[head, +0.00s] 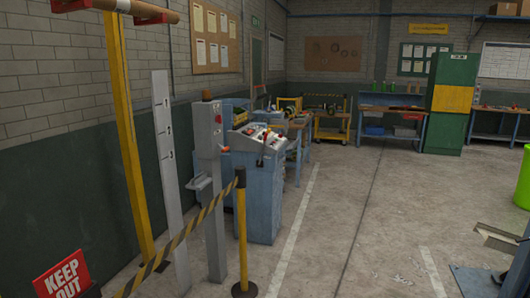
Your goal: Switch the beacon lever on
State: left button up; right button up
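A grey post (215,240) stands left of centre, with a narrow grey box (208,120) on its upper part. A small orange-red tip (224,149) sticks out at the box's lower right; it may be a lever handle, but it is too small to tell its position. Just behind and to the right is a blue control console (262,200) with a pale sloped panel (258,137) bearing small levers and red knobs. I cannot tell which of these is the beacon lever, and I read no beacon label. Neither gripper can be made out in the head view.
A yellow post (241,235) on a black base carries a black-and-yellow barrier tape (190,230) across the near left. A red KEEP OUT sign (63,278) is at lower left. A green-and-yellow cabinet (449,100) stands at the back. The middle floor is clear.

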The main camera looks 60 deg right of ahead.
aim_at(224, 150)
jog(key=z, duration=1.55)
jog(key=i+z, duration=0.25)
jog(key=i, duration=2.8)
